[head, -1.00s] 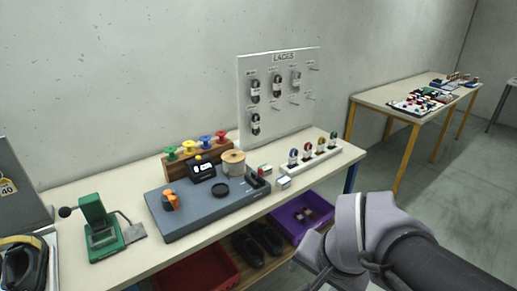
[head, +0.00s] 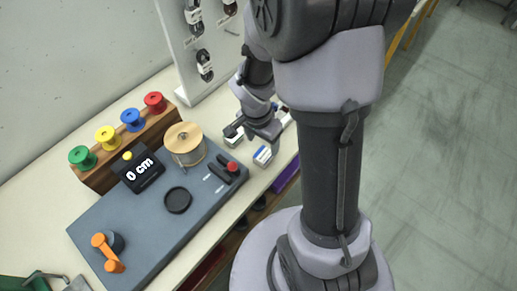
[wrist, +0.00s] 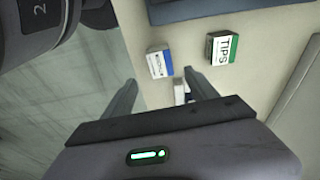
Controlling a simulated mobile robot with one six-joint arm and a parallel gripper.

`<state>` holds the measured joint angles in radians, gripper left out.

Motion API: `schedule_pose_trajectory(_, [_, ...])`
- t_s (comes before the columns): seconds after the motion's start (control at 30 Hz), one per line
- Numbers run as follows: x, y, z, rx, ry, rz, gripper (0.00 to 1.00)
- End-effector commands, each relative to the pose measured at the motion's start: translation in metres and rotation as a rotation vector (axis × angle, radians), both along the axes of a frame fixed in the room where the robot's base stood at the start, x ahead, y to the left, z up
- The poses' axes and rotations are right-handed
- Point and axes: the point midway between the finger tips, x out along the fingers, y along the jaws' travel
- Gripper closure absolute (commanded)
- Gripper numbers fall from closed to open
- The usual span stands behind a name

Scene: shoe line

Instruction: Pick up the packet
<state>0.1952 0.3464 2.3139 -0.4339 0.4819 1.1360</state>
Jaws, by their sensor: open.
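My gripper (head: 264,132) is open above the table's front edge, right of the grey mat; its two fingers also show in the wrist view (wrist: 160,80). A small white packet-like box with a blue side (wrist: 160,62) lies just beyond the fingertips; it also shows in the head view (head: 262,155). The gripper partly hides that box in the head view. Dark lace packets (head: 205,66) hang on the white board. I cannot tell which is the task's packet.
A white object (wrist: 181,92), partly hidden, shows beside the right finger. The grey mat (head: 110,225) carries a wooden spool (head: 184,143) and a 0 cm display (head: 140,172). The white board (head: 180,60) stands behind. Floor lies beyond the table edge.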

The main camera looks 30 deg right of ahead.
Motion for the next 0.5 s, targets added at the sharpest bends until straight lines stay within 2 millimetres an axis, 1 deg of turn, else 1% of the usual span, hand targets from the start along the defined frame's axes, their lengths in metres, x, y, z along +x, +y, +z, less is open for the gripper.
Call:
schedule_pose_trajectory(0.03, [0.000, -0.002, -0.017, 0.000, 0.002, 0.002, 0.33])
schedule_pose_trajectory(0.07, [0.000, -0.002, -0.023, 0.001, 0.003, 0.001, 0.33])
schedule_pose_trajectory(0.1, [0.001, -0.003, -0.029, 0.000, 0.001, 0.001, 0.33])
schedule_pose_trajectory(0.23, [0.002, -0.005, -0.042, 0.000, 0.000, 0.001, 0.33])
schedule_pose_trajectory(0.4, [0.001, -0.005, -0.078, 0.001, 0.001, 0.002, 0.33])
schedule_pose_trajectory(0.5, [0.002, -0.007, -0.088, 0.000, 0.000, 0.002, 0.33])
